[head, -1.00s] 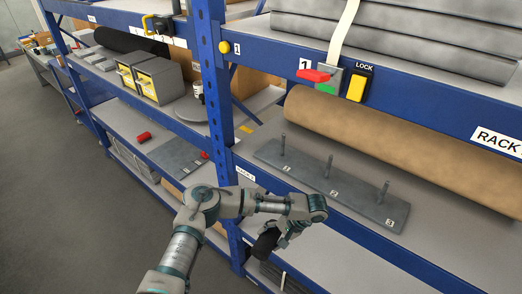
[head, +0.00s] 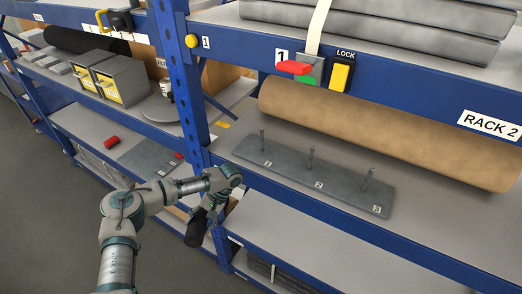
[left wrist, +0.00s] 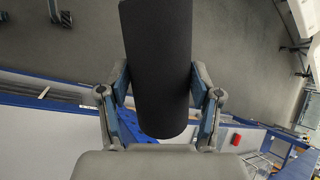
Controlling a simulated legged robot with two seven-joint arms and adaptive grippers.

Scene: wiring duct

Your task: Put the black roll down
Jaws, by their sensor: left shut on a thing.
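The black roll (head: 196,229) is a short dark cylinder in my left gripper (head: 211,212), in front of the blue rack upright. In the left wrist view the black roll (left wrist: 158,65) fills the middle, with a finger closed on each side of it. The roll hangs clear of the shelves, and its lower end is tilted toward the picture's left. A grey plate (head: 310,175) with three upright pegs, numbered 1, 2 and 3, lies on the right shelf; all three pegs are bare. My right gripper is in neither view.
A long brown roll (head: 390,135) lies behind the peg plate. A blue upright (head: 180,85) divides the rack bays. A red roll (head: 112,141) and another grey plate (head: 150,158) are on the left shelf. The lower right shelf (head: 290,235) has free room.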

